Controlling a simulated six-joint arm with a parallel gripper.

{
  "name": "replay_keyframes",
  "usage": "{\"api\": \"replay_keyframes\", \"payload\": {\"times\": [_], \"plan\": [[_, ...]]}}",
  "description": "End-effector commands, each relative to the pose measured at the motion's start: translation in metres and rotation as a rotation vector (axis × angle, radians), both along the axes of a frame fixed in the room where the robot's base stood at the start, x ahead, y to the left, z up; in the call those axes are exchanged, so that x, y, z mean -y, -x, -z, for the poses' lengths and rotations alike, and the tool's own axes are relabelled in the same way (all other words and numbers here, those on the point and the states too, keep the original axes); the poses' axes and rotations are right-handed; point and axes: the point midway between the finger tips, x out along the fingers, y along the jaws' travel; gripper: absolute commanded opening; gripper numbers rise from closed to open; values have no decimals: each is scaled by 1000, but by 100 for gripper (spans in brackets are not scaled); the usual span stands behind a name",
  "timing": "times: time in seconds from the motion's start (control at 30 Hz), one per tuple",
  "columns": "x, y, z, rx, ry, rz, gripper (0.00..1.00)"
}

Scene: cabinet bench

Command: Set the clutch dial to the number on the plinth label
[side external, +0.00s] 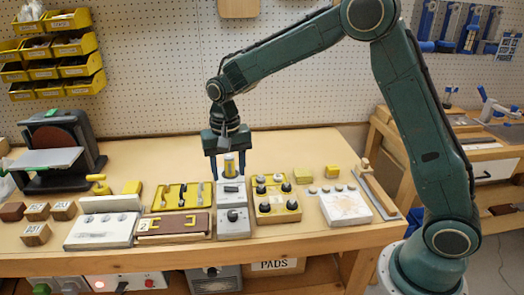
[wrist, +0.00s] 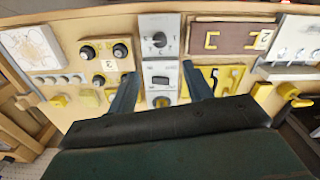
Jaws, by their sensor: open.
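A short upright cylinder with a yellow band and grey top, which looks like the clutch dial (side external: 229,166), stands at the back of a narrow grey unit. My gripper (side external: 229,172) points down with its open fingers on either side of it; I cannot tell whether they touch it. In the wrist view the dial (wrist: 162,101) shows between the fingertips (wrist: 160,92), partly hidden by the gripper body. The light block (wrist: 161,75) beside it, perhaps the plinth, has a dark slot and small marking, too small to read. The dial's setting is not readable.
A grey plate with a dark knob (side external: 233,217) sits in front. A yellow knob board (side external: 277,214) is close right; yellow-backed tools (side external: 180,195) and a brown panel marked 2 (side external: 173,224) are left. A disc sander (side external: 55,150) stands far left.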

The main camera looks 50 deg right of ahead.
Motion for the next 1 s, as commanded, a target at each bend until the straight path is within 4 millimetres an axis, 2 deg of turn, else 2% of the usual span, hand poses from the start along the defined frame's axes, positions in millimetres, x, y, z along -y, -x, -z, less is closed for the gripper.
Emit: {"api": "replay_keyframes", "payload": {"times": [0.27,0.47,1.0], "plan": [[0,0,4,-1,0,0,50],[0,1,18,-3,1,-1,50],[0,1,96,-4,0,-1,50]]}}
